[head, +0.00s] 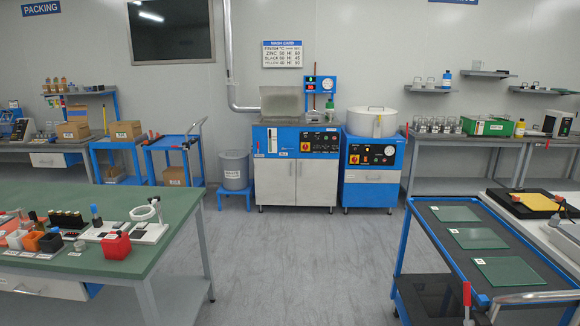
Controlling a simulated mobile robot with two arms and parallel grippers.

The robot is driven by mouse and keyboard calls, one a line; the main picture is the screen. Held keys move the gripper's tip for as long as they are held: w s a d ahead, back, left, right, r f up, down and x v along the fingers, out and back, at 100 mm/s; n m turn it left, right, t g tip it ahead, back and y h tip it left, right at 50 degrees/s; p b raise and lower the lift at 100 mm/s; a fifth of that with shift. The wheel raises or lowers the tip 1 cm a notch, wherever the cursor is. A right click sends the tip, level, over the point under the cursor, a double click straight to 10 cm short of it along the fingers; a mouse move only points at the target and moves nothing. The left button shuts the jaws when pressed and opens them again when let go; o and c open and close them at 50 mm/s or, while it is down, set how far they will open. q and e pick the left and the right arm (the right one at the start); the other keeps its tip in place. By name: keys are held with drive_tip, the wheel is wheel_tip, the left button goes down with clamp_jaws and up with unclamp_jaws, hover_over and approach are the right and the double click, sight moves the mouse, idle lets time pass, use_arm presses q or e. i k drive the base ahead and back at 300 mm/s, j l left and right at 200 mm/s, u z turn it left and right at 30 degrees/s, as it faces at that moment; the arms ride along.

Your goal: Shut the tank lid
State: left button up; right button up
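A blue wash tank unit (262,141) with white cabinet doors stands against the back wall, near the middle of the head view. A greyish, translucent lid (282,103) stands raised and upright at the back of its top, so the tank looks open. The inside of the tank is hidden from this height. Neither of my grippers shows in the head view.
A blue cabinet with a white round drum (371,122) stands right of the tank, and a grey bin (235,170) on a blue stand stands left. A green-topped bench (150,246) is at near left, a blue cart (437,222) at near right. Grey floor between is clear.

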sight(274, 100)
drive_tip(key=i+u, duration=0.25)
drive_tip(key=i, duration=2.6)
drive_tip(key=i+z, duration=0.1)
drive_tip(key=i, duration=1.05)
drive_tip(key=i+j, duration=0.15)
drive_tip(key=i, duration=1)
drive_tip(key=i+j+z, duration=0.1)
drive_tip(key=i, duration=1)
